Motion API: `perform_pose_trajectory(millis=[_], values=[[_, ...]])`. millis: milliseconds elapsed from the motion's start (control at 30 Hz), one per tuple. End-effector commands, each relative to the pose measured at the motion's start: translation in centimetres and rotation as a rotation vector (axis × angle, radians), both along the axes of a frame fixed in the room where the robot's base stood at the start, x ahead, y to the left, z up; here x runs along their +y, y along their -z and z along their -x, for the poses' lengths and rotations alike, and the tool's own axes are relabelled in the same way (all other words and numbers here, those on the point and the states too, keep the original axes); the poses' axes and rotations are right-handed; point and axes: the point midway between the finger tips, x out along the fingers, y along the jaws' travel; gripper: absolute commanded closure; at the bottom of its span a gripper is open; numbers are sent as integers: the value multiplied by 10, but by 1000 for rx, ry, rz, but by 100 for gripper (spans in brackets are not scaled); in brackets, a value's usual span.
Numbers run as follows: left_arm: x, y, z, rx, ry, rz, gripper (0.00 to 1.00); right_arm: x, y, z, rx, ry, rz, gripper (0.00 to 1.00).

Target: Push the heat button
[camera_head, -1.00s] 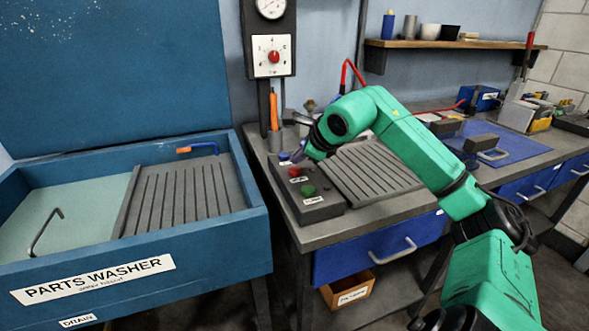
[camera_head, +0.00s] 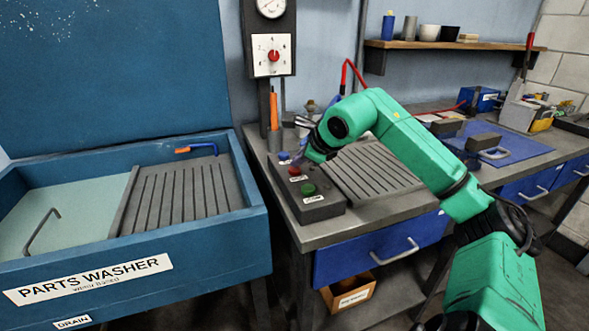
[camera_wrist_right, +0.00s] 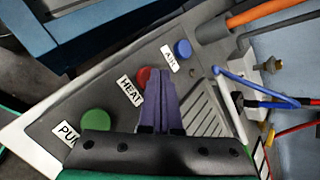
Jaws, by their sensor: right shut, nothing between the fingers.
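The heat button is the red button (camera_head: 294,171) in the middle of a dark control box (camera_head: 325,212) on the bench. It also shows in the right wrist view (camera_wrist_right: 143,74), beside a HEAT label (camera_wrist_right: 130,91), partly covered by the fingers. My right gripper (camera_head: 299,160) is shut and empty, its fingertips (camera_wrist_right: 155,76) pointing down close to the red button. I cannot tell whether they touch it. A blue button (camera_head: 283,156) labelled AIR and a green button (camera_head: 307,189) sit on either side. My left gripper is out of view.
A ribbed grey plate (camera_head: 375,172) lies right of the box. A blue parts washer (camera_head: 225,235) stands to the left. Behind the box are a holder with an orange-handled tool (camera_head: 274,110) and a dial panel (camera_head: 273,55).

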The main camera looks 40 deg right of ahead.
Motion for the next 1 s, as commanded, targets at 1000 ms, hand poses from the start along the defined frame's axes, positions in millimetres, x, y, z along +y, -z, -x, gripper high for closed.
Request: perform_pose_trajectory(millis=[1000], values=[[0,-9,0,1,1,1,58,0,-13,0,1,1,0,100]])
